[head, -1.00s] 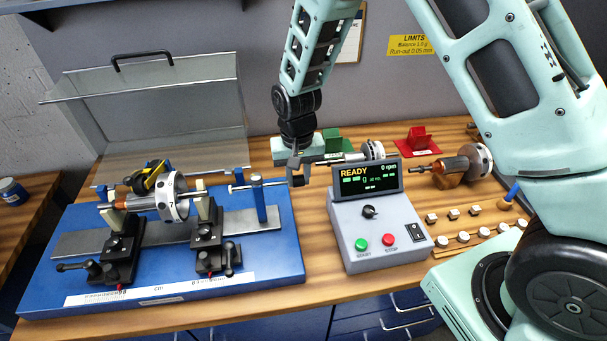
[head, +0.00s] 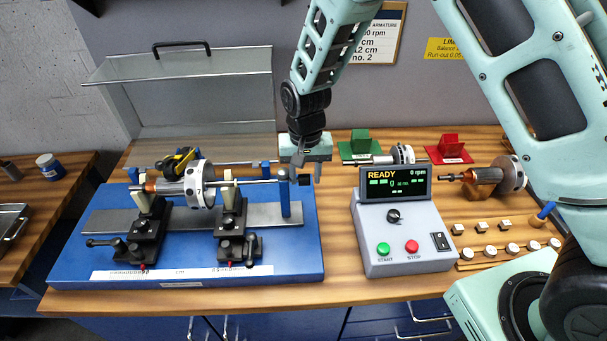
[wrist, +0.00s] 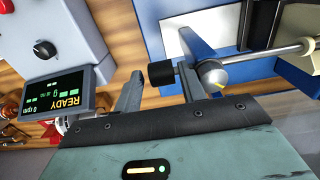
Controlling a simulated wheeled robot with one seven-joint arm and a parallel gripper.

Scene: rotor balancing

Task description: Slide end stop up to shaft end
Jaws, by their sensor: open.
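The end stop is a blue post (head: 284,200) at the right end of the balancing stand, with a thin steel rod (wrist: 268,52) through its top and a black knob (head: 305,180) on the outer end. The rod points left along the line of the rotor's shaft. In the head view its tip lies near the shaft end by the right support (head: 232,200); I cannot tell whether they touch. The rotor (head: 190,187) rests on the two supports. My gripper (wrist: 158,88) is open, with the black knob (wrist: 160,73) between its fingers, on the outer side of the post.
The control box (head: 405,235) stands close to the right and its display reads READY. Green (head: 360,145) and red (head: 449,148) stands and a second rotor (head: 490,180) are behind it. A clear raised cover (head: 190,90) is behind the stand.

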